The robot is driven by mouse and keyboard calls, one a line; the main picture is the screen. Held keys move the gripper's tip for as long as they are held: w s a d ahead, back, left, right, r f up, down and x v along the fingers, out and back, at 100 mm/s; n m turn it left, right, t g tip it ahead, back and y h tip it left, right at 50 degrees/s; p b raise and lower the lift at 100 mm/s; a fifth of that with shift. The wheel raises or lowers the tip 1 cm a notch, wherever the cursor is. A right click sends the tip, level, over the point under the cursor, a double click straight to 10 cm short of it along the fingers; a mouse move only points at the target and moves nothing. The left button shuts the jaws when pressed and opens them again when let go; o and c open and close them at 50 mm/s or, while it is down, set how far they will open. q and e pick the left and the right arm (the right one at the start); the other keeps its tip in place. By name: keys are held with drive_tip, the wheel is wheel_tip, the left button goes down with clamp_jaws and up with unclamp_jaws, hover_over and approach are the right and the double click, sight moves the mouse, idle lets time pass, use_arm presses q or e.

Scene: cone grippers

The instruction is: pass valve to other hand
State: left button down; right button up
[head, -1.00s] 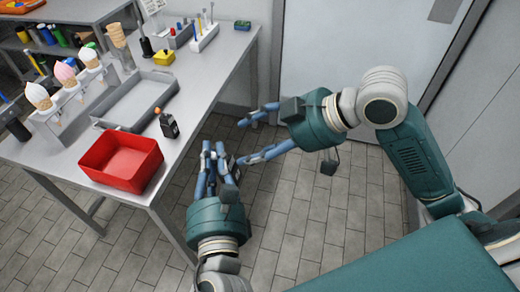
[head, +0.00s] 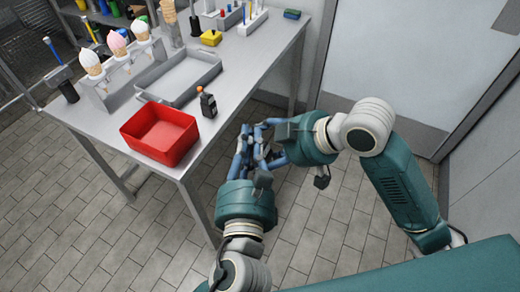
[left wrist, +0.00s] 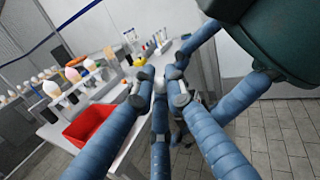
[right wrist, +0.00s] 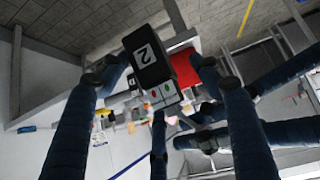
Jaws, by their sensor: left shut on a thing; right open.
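The left fingers (left wrist: 160,105) fill the middle of the left wrist view.
The grey table (head: 110,120) holds a red bin (head: 160,150), a grey tray (head: 215,70), a black device with an orange top (head: 208,106) and an ice-cream cone rack (head: 95,93). A pale door (head: 400,60) stands behind.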

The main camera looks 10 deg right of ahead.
drive_tip(key=shift+w+a+f, duration=0.15)
drive_tip(key=shift+f, duration=0.05)
drive_tip(key=shift+a, duration=0.1)
drive_tip(key=c, duration=1.4)
use_arm(q)
drive_tip(key=c, duration=1.7)
unclamp_jaws()
use_arm(e)
drive_tip(key=shift+r, duration=0.1)
drive_tip(key=shift+c, duration=0.6)
use_arm(q)
drive_tip(key=shift+s, duration=0.1)
